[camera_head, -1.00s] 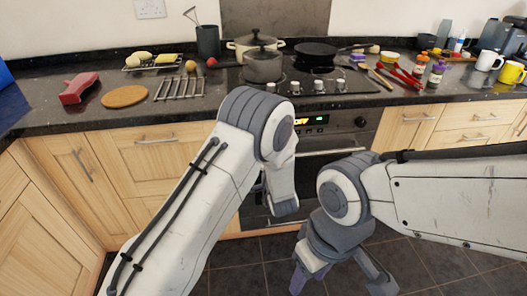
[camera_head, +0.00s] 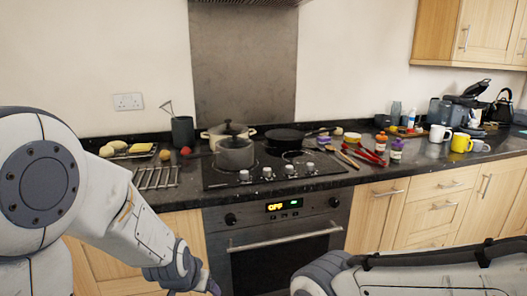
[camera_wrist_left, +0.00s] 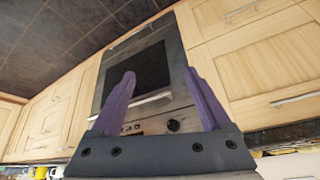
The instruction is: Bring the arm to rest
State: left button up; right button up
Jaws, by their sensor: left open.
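My left arm comes in from the left of the head view, with its large round shoulder joint close to the camera. My left gripper (camera_head: 205,286) is low in front of the oven, only partly in the frame. In the left wrist view its two purple fingers (camera_wrist_left: 160,100) are apart with nothing between them. The oven front (camera_wrist_left: 140,75) shows beyond the fingers, apart from them. My right arm crosses the lower right of the head view. Its gripper is outside the frame.
The oven (camera_head: 280,250) stands below the hob, with cabinets (camera_head: 420,210) on its right. The counter holds a grey pot (camera_head: 235,154), a frying pan (camera_head: 285,138), a wire rack (camera_head: 157,177), a yellow mug (camera_head: 461,143) and a white mug (camera_head: 438,133). Floor in front is open.

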pick_arm(q)
jog(key=s+a+n+g, duration=0.2)
jog(key=s+a+g, duration=0.15)
jog(key=s, duration=0.55)
jog(key=s+d+r+m+g, duration=0.1)
jog(key=s+d+r+m, duration=0.2)
jog(key=s+d, duration=0.4)
jog(key=s+d+r+m+g, duration=0.1)
jog(key=s+d+r+m, duration=0.25)
jog(key=s+d, duration=0.35)
notch_tip(320, 180, up, 12)
jog(key=r+p, duration=0.1)
jog(key=p, duration=1.2)
notch_tip(320, 180, down, 69)
jog(key=b, duration=6.8)
jog(key=shift+a+r, duration=0.2)
jog(key=shift+s+m, duration=0.1)
jog(key=shift+m, duration=0.15)
